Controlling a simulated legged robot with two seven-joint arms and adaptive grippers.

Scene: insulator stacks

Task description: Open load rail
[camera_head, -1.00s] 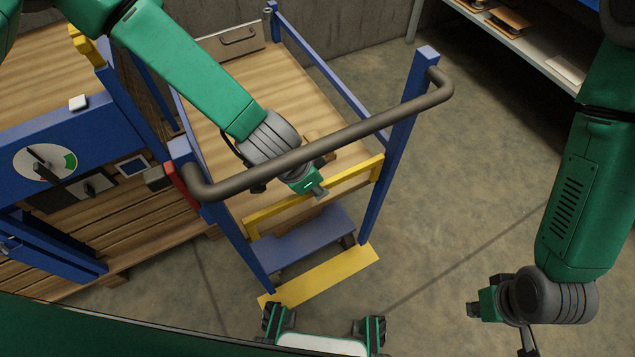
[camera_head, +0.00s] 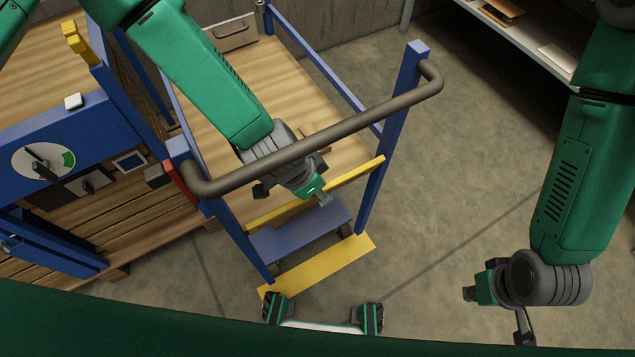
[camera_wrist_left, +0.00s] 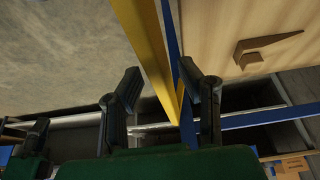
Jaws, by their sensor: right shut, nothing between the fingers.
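The yellow rail (camera_head: 352,177) spans between two blue posts at the front of the wooden-decked platform; I take it as the load rail. It also runs through the left wrist view (camera_wrist_left: 147,45). My left gripper (camera_head: 320,197) is beneath the curved dark handrail (camera_head: 330,133), over the middle of the yellow rail. In the left wrist view its dark fingers (camera_wrist_left: 162,95) are spread apart, with the yellow rail showing between them. I cannot tell whether they touch it. My right gripper (camera_head: 468,294) is shut and empty, low at the right over bare floor.
A blue step (camera_head: 300,238) and a yellow floor strip (camera_head: 320,265) lie below the rail. A blue panel with a dial (camera_head: 43,161) stands left. A shelf (camera_head: 530,38) is at the upper right. The concrete floor on the right is clear.

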